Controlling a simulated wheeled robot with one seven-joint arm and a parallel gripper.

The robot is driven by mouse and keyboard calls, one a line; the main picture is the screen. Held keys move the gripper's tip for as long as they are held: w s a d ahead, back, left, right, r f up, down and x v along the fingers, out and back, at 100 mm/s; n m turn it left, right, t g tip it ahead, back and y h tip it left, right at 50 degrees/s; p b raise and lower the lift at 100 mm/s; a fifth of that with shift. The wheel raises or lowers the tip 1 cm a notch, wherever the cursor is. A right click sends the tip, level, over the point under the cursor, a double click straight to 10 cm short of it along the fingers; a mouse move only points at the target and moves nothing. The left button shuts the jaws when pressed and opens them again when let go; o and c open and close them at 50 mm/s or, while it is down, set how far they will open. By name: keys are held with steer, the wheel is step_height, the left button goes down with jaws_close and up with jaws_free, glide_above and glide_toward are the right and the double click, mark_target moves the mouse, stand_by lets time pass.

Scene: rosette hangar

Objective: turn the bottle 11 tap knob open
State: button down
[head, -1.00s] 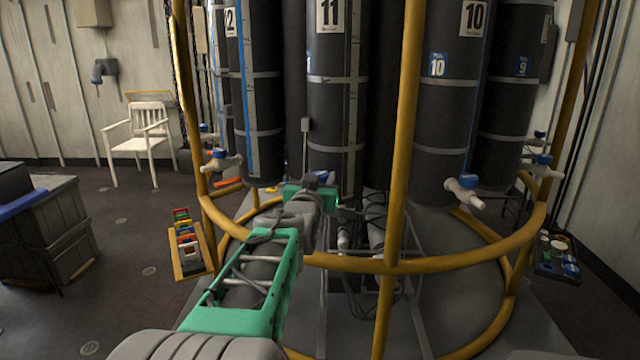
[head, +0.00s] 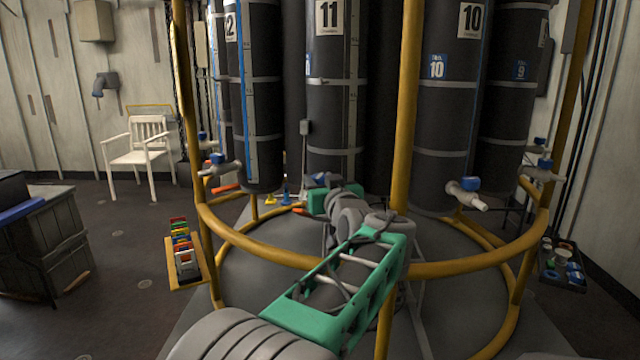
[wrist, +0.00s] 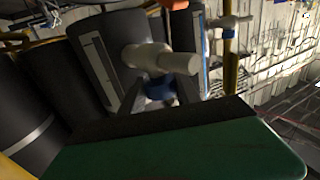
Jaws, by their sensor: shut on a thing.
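Bottle 11 (head: 333,100) is a tall black cylinder in the middle of the head view, marked with a white 11 label. My gripper (head: 322,181) is at its foot, in front of the tap, and largely hides the tap in that view. In the wrist view the tap's pale body (wrist: 160,58) sticks out from a black bottle. Its blue knob (wrist: 160,88) sits just below, between my dark fingers, which are shut on it. The green wrist housing hides the lower part of that view, so the knob's exact angle cannot be told.
A yellow hoop rail (head: 450,268) and a yellow post (head: 404,120) stand close around my arm. Bottle 10 (head: 447,110), with its own tap (head: 467,194), stands at right.

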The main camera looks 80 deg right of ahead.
steer(key=c, duration=0.9)
jaws_free()
steer(key=shift+o, duration=0.2)
steer(key=v, duration=0.7)
steer(key=shift+s+a, duration=0.25)
steer(key=shift+a, duration=0.05)
steer(key=shift+w, duration=0.1)
